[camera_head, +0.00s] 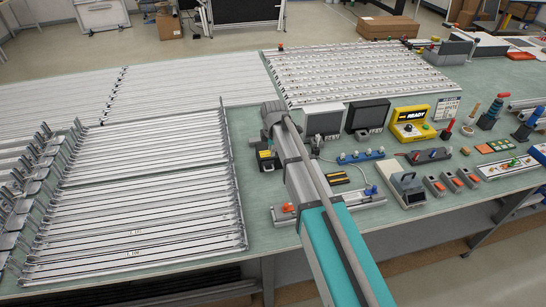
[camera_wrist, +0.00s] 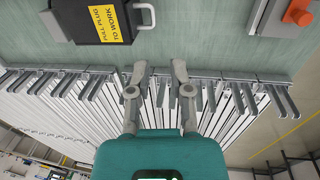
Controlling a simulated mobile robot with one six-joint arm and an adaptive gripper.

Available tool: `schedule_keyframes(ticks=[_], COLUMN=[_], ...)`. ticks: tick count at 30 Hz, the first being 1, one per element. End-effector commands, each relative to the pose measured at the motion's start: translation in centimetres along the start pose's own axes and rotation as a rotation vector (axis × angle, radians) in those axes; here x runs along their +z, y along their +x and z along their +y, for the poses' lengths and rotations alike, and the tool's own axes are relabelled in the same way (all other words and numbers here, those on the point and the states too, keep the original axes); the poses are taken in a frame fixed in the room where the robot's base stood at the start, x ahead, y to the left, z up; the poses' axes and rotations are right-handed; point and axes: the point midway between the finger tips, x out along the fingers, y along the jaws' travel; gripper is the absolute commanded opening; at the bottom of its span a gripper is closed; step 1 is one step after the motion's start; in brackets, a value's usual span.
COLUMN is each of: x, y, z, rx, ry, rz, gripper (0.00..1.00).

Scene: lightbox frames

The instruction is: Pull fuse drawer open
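No part is clearly recognisable as the fuse drawer. In the wrist view, a dark box (camera_wrist: 92,18) with a yellow label reading "PULL PLUG TO WORK" (camera_wrist: 110,24) lies on the green table top, beyond and left of my fingertips. My gripper (camera_wrist: 159,70) has its two fingers spread with nothing between them, apart from the box. In the head view, my arm reaches over the table and its wrist end (camera_head: 272,112) is above a small black box (camera_head: 266,161). The fingers are hidden there.
Long metal rails (camera_head: 140,190) cover the left of the green table (camera_head: 400,238). Grey monitors (camera_head: 324,122), a yellow "READY" unit (camera_head: 410,122) and several small devices stand to the right. In the wrist view, an orange button (camera_wrist: 298,14) is at the upper right, and rail ends line the table edge.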

Motion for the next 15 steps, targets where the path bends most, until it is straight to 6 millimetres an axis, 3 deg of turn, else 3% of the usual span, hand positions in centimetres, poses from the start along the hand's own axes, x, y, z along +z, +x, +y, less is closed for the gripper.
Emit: schedule_keyframes(ticks=[15], x=[0.22], y=[-0.33], z=[0.78], rx=[0.004], ry=[-0.040], rz=[-0.001], gripper=[0.27])
